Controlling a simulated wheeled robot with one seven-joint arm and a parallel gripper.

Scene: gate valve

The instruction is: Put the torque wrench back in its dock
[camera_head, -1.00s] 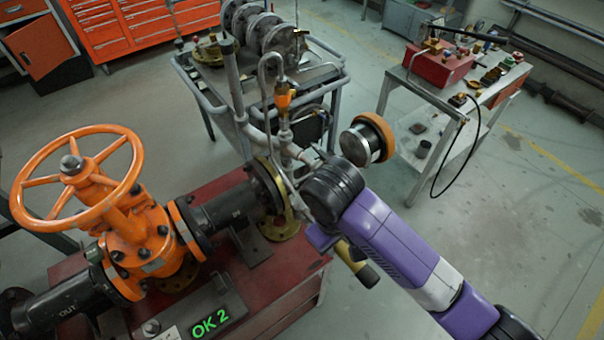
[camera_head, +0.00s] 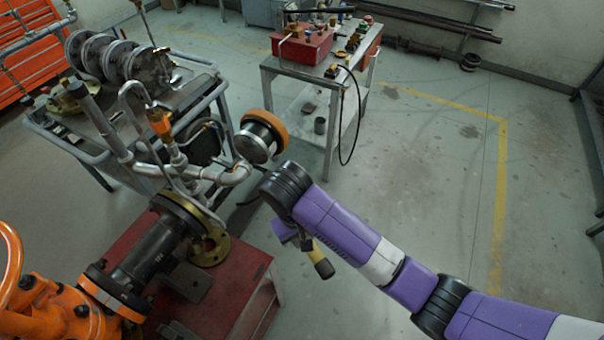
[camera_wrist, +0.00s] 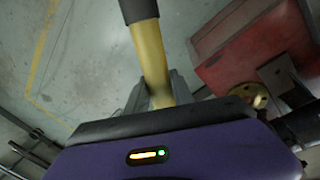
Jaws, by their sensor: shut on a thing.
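The torque wrench shows as a yellow shaft with a black end in the head view (camera_head: 319,261), below my arm's black wrist joint. In the wrist view the wrench (camera_wrist: 150,52) runs up from between the grey fingers of my gripper (camera_wrist: 156,90). The gripper is shut on the yellow shaft. In the head view my gripper (camera_head: 303,240) is mostly hidden by my arm, and it holds the wrench clear to the right of the red valve stand. The wrench's other end is hidden. I cannot make out the dock.
The red stand (camera_head: 225,315) carries the flanged pipe (camera_head: 150,255) and orange valve (camera_head: 55,310). A grey cart (camera_head: 125,115) with discs stands behind it. A workbench (camera_head: 290,62) with a red box (camera_head: 303,46) stands at the back. The floor to the right is open.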

